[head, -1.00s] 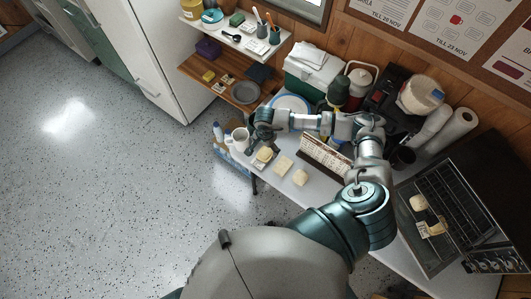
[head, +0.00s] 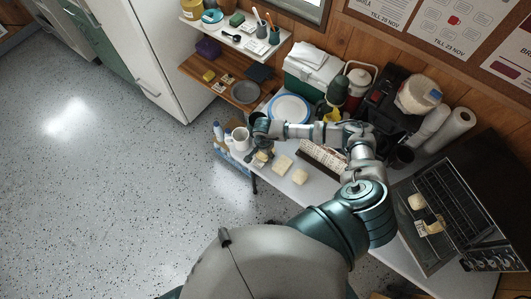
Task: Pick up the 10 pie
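One pie (head: 263,156) is near the table's left end, partly hidden by my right gripper (head: 260,154). A second pie (head: 282,163) and a third pie (head: 300,177) lie to its right on the table. Two more pale pieces, an upper one (head: 417,201) and a lower one (head: 434,228), are at the open oven. I cannot read a 10 on any of them. My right gripper points down at the leftmost pie, its fingers close around or beside it; their opening is too small to judge. My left gripper is out of view.
A blue-rimmed plate (head: 289,108) lies behind my forearm. A lettered board (head: 322,158) stands behind the pies. The toaster oven (head: 457,207) has its door down at the right. The table's front edge is close to the pies.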

